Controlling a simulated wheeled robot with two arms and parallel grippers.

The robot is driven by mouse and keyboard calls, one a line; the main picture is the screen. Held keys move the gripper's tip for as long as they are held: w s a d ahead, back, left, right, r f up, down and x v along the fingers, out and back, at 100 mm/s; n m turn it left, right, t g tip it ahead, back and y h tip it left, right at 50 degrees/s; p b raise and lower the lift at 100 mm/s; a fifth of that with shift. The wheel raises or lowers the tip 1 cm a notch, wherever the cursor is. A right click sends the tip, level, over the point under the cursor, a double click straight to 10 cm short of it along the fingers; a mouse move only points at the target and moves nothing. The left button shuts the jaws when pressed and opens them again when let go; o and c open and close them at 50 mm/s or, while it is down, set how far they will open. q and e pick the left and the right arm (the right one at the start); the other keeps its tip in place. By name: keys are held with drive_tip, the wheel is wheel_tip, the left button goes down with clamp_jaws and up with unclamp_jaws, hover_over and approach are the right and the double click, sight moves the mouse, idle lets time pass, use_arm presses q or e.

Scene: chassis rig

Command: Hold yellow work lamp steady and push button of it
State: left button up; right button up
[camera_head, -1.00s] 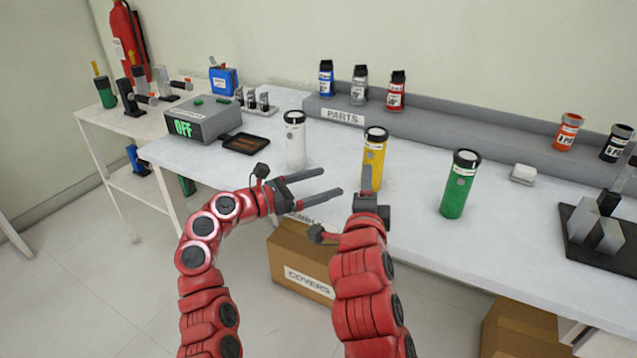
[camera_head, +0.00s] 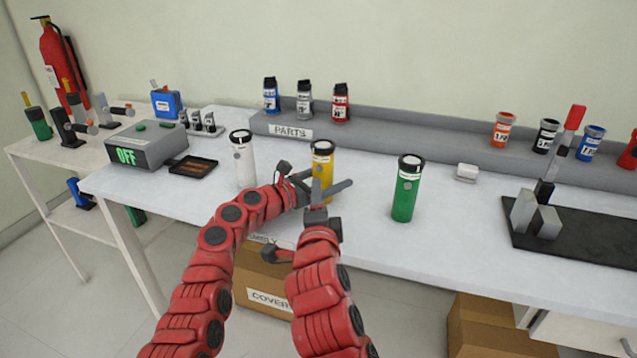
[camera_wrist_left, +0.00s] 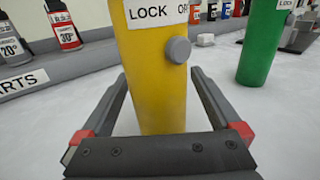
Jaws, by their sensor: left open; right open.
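The yellow work lamp (camera_head: 323,162) stands upright on the white table between a white lamp and a green lamp. In the left wrist view the yellow lamp (camera_wrist_left: 155,85) fills the middle, with a round grey button (camera_wrist_left: 178,50) below its label. My left gripper (camera_head: 335,185) is open, its fingers on either side of the lower part of the lamp; I cannot tell if they touch it. It also shows in the left wrist view (camera_wrist_left: 160,85). My right gripper (camera_head: 318,190) is in front of the lamp and hides part of it.
The white lamp (camera_head: 243,162) stands to the left and the green lamp (camera_head: 406,195) to the right. A grey box reading OFF (camera_head: 148,146) and a dark tray (camera_head: 188,167) are farther left. A grey shelf (camera_head: 400,140) runs behind.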

use_arm(q)
drive_tip(key=shift+w+d, duration=0.2)
drive_tip(key=shift+w, duration=0.05)
drive_tip(key=shift+c, duration=0.3)
clamp_jaws()
use_arm(e)
clamp_jaws()
idle(0.5)
drive_tip(key=shift+f, duration=0.1)
idle(1.0)
